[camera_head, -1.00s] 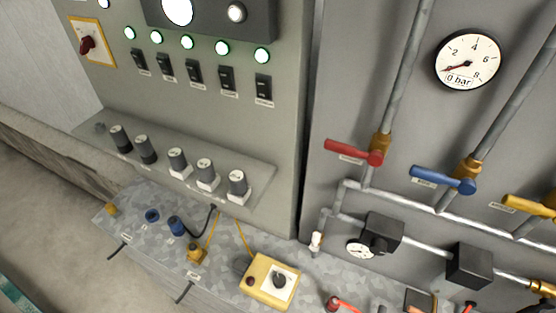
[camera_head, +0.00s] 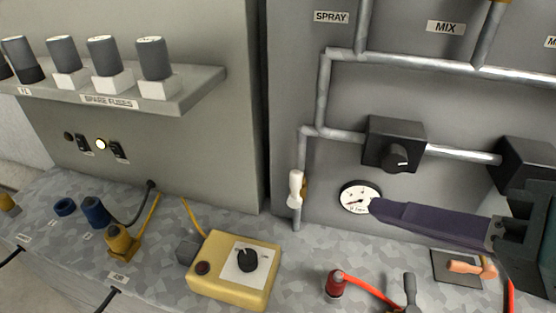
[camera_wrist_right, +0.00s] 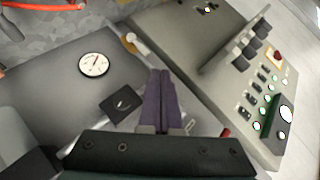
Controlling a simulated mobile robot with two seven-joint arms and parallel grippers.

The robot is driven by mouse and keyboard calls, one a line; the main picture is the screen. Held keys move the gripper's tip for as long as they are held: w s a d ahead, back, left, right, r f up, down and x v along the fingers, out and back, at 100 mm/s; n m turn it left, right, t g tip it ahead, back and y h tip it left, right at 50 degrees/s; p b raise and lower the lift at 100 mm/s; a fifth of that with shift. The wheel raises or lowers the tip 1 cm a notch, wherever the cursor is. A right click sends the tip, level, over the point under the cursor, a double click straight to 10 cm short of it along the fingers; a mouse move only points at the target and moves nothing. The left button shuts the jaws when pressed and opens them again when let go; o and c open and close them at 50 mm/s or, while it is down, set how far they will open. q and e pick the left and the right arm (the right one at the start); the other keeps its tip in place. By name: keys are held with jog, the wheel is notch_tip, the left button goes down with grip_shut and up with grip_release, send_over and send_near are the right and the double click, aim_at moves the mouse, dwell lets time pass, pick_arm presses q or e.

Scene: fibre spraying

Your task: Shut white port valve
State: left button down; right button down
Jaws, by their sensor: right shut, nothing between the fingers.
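The white port valve (camera_head: 296,188) is a small white lever with a brass body, on the thin vertical pipe at the left of the grey panel. Its lever stands roughly upright, along the pipe. In the right wrist view the white lever (camera_wrist_right: 142,47) shows beyond the fingertips, slanted beside its brass part. My right gripper (camera_head: 376,208) comes in from the right, its dark purple fingers together and empty. Their tips are right of the valve, apart from it, and overlap the edge of the small gauge in the head view. The fingers also show in the wrist view (camera_wrist_right: 160,74). My left gripper is not in view.
A small round gauge (camera_head: 354,197) and a black box with a knob (camera_head: 394,147) are right of the valve. A yellow control box (camera_head: 234,270) and a red-capped hose fitting (camera_head: 335,284) stand on the bench below. The grey cabinet (camera_head: 205,165) is left of the valve.

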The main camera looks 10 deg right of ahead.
jog(key=w+d+f+m+t+b, duration=0.2)
jog(key=f+b, duration=0.4)
jog(key=b, duration=0.3)
jog(key=w+d+f+m+t+b, duration=0.1)
jog(key=d+f+m+t+b, duration=0.2)
jog(key=f+m+b, duration=0.3)
jog(key=t+b, duration=0.1)
jog(key=b, duration=0.2)
jog(key=shift+w+d, duration=0.2)
jog(key=shift+w, duration=0.2)
send_near(295, 190)
jog(key=w+d+r, duration=0.2)
jog(key=w+d, duration=0.1)
jog(key=w, duration=0.2)
jog(key=shift+w+a+f+p, duration=0.1)
jog(key=shift+w+a+p, duration=0.25)
jog(key=shift+a, duration=0.4)
jog(key=shift+w+a+p, duration=0.3)
jog(key=shift+w+a, duration=0.1)
jog(key=shift+a, duration=0.35)
